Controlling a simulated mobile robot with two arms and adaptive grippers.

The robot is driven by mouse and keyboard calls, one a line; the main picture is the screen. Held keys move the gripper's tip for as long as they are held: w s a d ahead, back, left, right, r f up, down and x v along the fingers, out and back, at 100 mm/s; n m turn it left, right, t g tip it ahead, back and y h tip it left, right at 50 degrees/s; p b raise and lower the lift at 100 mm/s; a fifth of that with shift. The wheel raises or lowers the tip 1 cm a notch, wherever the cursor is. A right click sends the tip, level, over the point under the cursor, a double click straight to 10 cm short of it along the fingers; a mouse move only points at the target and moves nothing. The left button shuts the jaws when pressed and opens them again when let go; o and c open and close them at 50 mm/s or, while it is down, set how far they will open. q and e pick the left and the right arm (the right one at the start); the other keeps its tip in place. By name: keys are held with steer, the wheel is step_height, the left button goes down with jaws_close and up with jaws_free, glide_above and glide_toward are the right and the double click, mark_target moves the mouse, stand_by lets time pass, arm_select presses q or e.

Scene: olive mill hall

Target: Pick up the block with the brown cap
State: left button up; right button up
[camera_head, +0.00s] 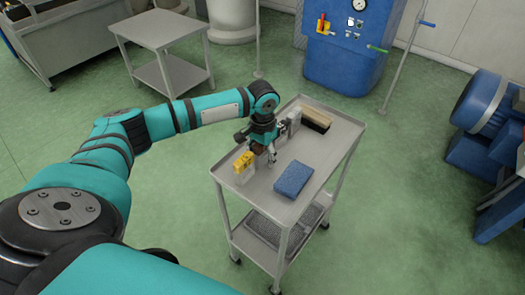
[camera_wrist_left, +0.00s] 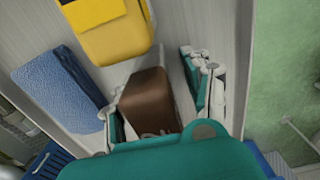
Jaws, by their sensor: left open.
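The block with the brown cap (camera_wrist_left: 147,98) stands on the top of a metal cart. In the left wrist view its brown cap lies between the two fingers of my left gripper (camera_wrist_left: 157,105), which is open with a visible gap on the right side. In the head view my left gripper (camera_head: 262,148) is low over the cart and hides most of this block; only a bit of brown shows under it. A block with a yellow cap (camera_head: 244,163) stands close by; it also shows in the left wrist view (camera_wrist_left: 117,42). My right gripper is out of view.
The cart's top (camera_head: 338,138) has a low rim. A blue sponge-like block (camera_head: 293,179) lies near its front right. A grey-white block (camera_head: 293,122) and a brown-and-black brush (camera_head: 316,118) are behind the gripper. Another metal table (camera_head: 160,30) stands at the back left.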

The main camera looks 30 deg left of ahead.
arm_select(q)
jaws_close()
steer(key=shift+r, duration=0.1)
steer(key=shift+w, duration=0.1)
stand_by(0.3)
